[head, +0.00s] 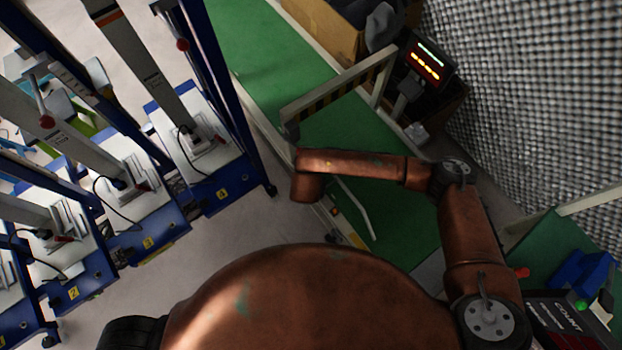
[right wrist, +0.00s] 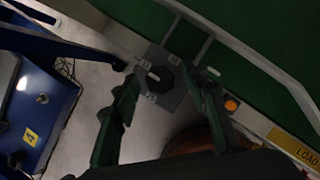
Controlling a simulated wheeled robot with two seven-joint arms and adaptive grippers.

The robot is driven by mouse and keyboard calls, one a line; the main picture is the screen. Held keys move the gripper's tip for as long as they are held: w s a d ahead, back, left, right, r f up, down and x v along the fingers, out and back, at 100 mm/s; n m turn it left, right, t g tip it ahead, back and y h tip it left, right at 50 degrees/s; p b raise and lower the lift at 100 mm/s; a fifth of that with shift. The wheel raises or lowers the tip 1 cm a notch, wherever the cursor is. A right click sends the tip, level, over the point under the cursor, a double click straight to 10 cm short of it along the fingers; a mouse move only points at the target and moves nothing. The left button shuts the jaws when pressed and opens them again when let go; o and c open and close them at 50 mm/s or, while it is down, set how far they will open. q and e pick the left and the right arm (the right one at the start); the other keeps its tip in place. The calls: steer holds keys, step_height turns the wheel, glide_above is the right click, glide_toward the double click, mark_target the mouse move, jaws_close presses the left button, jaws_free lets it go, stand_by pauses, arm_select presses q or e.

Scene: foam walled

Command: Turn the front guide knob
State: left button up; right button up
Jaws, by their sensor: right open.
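The guide knob (right wrist: 160,79) is a dark, many-sided knob with a pale pointer mark, on a grey plate (right wrist: 176,99) with small white labels. It shows in the right wrist view at the conveyor's edge. My right gripper (right wrist: 168,80) is open, its dark green fingers on either side of the knob in the picture. I cannot tell whether they touch it. In the head view my copper right arm (head: 360,166) reaches left over the conveyor, and its end hides the knob and gripper. My left gripper is not in view.
The green conveyor belt (head: 245,50) has a pale guide rail (head: 358,208) and a striped gate (head: 335,90). An orange button (right wrist: 231,105) and a yellow LOAD label (right wrist: 292,146) sit on its side. Blue-framed stations (head: 215,185) stand left, across open floor (head: 270,228).

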steer(key=shift+c, duration=0.7)
jaws_close()
